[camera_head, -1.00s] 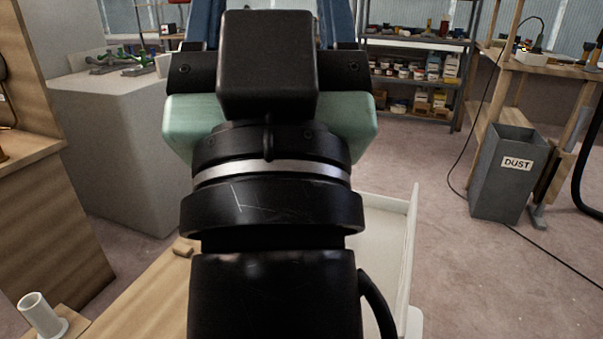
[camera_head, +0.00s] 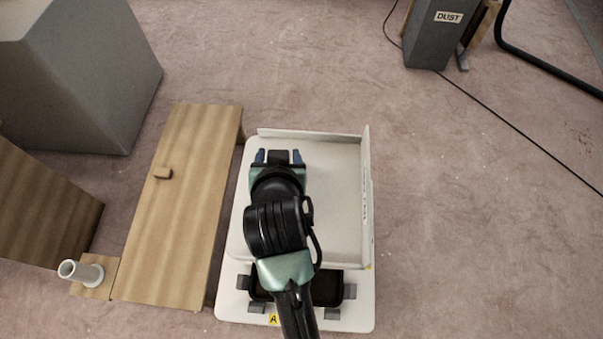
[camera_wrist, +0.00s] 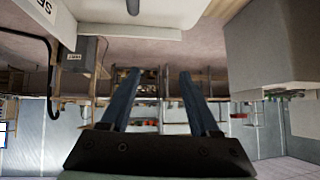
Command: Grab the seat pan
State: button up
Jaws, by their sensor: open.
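I cannot surely make out the seat pan in either view. My gripper (camera_head: 278,156) is above the far part of a white tray-like surface in the head view. Its two blue fingers stand apart, with nothing seen between them. In the wrist view the gripper (camera_wrist: 154,76) is also open and empty, pointing out across the room. The room appears upside down there.
The white tray (camera_head: 335,155) has raised far and right walls. A white flanged tube (camera_head: 80,270), a grey block (camera_head: 85,75) and a dust bin (camera_head: 432,40) are around.

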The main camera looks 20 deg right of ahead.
jog(key=s+d+f+g+p, duration=0.1)
jog(key=s+f+g+p, duration=0.25)
jog(key=s, duration=0.35)
jog(key=shift+m, duration=0.3)
jog(key=x, duration=1.2)
jog(key=shift+d+f, duration=0.1)
jog(key=shift+f, duration=0.2)
jog(key=shift+c, duration=0.2)
grip_shut()
dwell(0.3)
jog(key=shift+w+r, duration=0.2)
jog(key=shift+r, duration=0.05)
